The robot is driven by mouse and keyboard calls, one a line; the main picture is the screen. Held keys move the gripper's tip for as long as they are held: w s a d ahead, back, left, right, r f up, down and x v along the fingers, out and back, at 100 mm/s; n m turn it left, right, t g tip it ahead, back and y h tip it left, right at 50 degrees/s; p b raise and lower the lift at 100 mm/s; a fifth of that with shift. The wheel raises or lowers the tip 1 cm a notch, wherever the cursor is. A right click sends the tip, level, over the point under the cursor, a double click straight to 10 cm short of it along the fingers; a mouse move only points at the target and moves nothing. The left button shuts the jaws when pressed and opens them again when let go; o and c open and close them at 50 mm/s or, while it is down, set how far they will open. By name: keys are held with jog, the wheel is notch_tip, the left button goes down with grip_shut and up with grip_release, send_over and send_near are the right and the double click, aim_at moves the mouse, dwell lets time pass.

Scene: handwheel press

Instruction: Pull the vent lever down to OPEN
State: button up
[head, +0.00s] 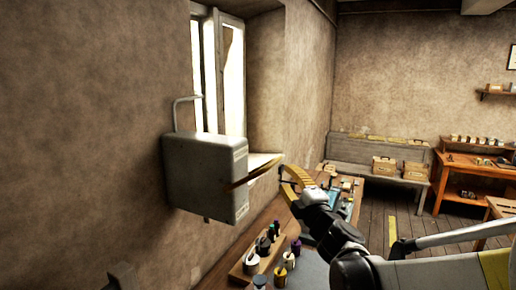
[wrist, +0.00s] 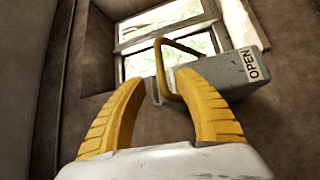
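The vent box (head: 205,175) is a grey box on the left wall, below and beside the window. The vent lever (head: 250,178), a brownish-yellow bar, sticks out from it toward the right. In the wrist view the bent yellow lever (wrist: 160,62) runs from the box (wrist: 232,72), which carries an OPEN label (wrist: 252,65). My gripper (head: 284,176) is just right of the lever's outer end, with yellow ribbed fingers apart. In the wrist view my gripper (wrist: 163,80) is open, and the lever shows in the gap between the fingertips. I cannot tell whether they touch.
A window (head: 222,75) is set in the wall behind the box. Below stands a wooden rack (head: 258,252) with several small bottles and tools. A bench (head: 375,158) with boxes and a wooden shelf unit (head: 470,165) stand at the back.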

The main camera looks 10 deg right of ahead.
aim_at(274, 160)
jog(key=p+x, duration=0.1)
jog(key=x, duration=0.9)
jog(key=shift+p, duration=0.4)
grip_shut()
